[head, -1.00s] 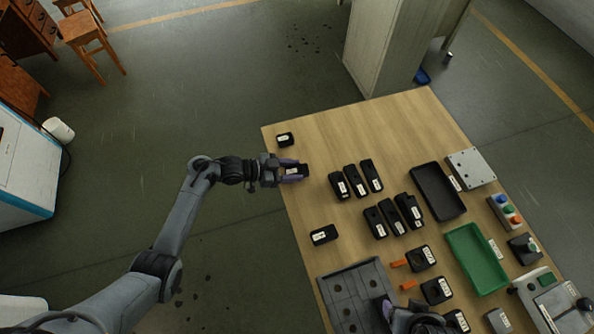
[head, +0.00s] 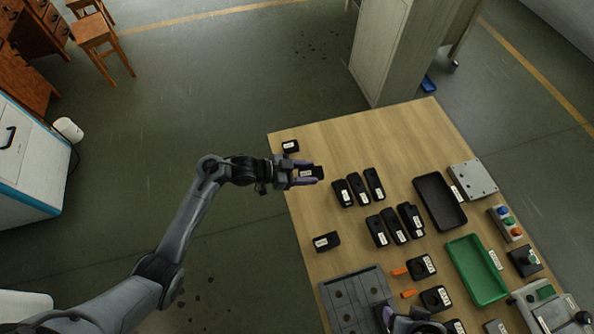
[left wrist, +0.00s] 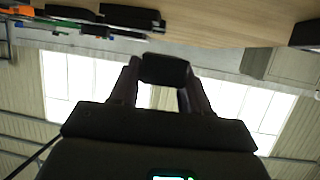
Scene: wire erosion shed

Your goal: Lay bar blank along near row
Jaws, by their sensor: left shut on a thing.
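My left gripper (head: 305,173) is shut on a small black block with a white label (head: 316,172), by the table's left edge. The block also shows between the fingers in the left wrist view (left wrist: 165,70). I cannot tell from its label whether it is the bar blank. Long black labelled blocks lie in two rows of three: one row (head: 358,187) is farther up the picture, the other (head: 394,226) lower. Which is the near row is not marked. A dark part of my right arm shows at the bottom edge; its fingertips cannot be made out.
Single black blocks lie on the table (head: 370,140) above (head: 290,146) and below (head: 326,242) the held one. A grey holed plate (head: 336,300), black tray (head: 419,184), green tray (head: 455,256) and orange pieces (head: 399,271) stand around. The table's upper part is clear.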

